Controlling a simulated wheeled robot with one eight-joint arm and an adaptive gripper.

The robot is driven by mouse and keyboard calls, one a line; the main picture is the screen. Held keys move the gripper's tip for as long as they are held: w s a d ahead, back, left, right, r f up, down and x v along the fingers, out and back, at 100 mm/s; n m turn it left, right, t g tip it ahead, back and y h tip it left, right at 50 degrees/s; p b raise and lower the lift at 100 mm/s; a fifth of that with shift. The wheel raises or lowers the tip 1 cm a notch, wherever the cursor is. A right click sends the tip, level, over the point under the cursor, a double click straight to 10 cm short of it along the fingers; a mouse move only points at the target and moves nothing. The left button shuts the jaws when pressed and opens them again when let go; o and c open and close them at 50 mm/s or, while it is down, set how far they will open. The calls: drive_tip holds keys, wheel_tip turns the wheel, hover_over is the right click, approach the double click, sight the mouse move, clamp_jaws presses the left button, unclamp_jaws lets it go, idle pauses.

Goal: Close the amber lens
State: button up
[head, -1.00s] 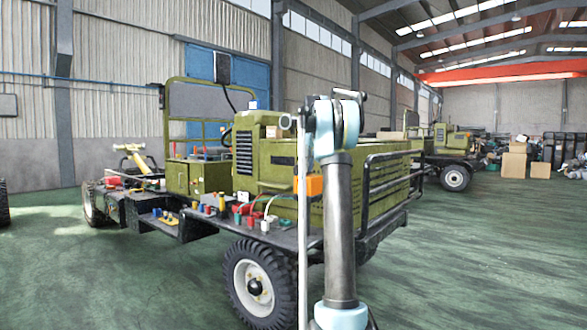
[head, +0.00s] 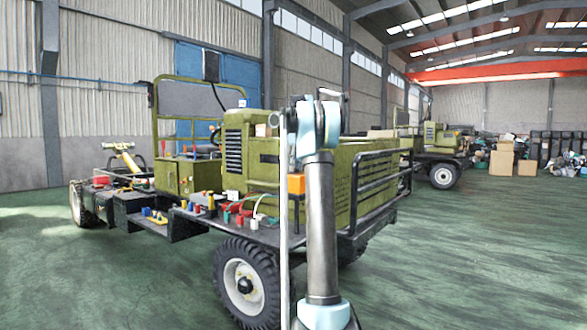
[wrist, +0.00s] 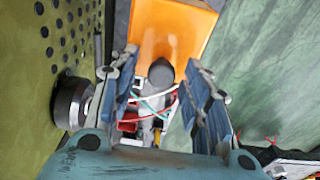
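The amber lens (wrist: 178,25) is an orange, box-like piece at the top of the wrist view, beyond my fingertips. A dark grey rounded knob (wrist: 160,72) shows at its lower edge, between the fingers. My gripper (wrist: 161,62) is open, with one blue finger on each side and no object held. I cannot tell whether either finger touches the lens or knob. In the head view the amber lens (head: 296,184) shows as a small orange block beside my arm, at the green vehicle's front. My gripper cannot be made out there, and my arm hides part of that area.
The green vehicle (head: 265,165) has a black front rail (head: 385,180) and a deck with coloured parts and wires. In the wrist view, a perforated green panel (wrist: 45,60) with a dark round fitting (wrist: 70,103) stands close on the left. Open green floor (head: 480,260) lies right.

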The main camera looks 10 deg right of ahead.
drive_tip(key=shift+r, duration=0.2)
wheel_tip(320, 180, up, 11)
drive_tip(key=s+d, duration=0.1)
drive_tip(key=shift+r, duration=0.2)
idle(0.3)
idle(0.4)
drive_tip(key=s+a+f+m, duration=0.1)
drive_tip(key=s+a+f, duration=0.3)
drive_tip(key=s, duration=0.5)
drive_tip(key=s+a+f+m, duration=0.1)
drive_tip(key=s+f+m, duration=0.1)
drive_tip(key=s+f, duration=0.5)
drive_tip(key=s+a+f+m, duration=0.1)
drive_tip(key=s+a+f, duration=0.2)
drive_tip(key=s, duration=0.8)
drive_tip(key=s+a+f+m, duration=0.1)
drive_tip(key=s+f+m, duration=0.1)
drive_tip(key=s+f, duration=1.1)
drive_tip(key=s+a+f+m+t+h, duration=0.1)
drive_tip(key=s+f, duration=1.3)
drive_tip(key=f, duration=0.7)
drive_tip(key=shift+a+m, duration=0.25)
drive_tip(key=shift+m, duration=0.15)
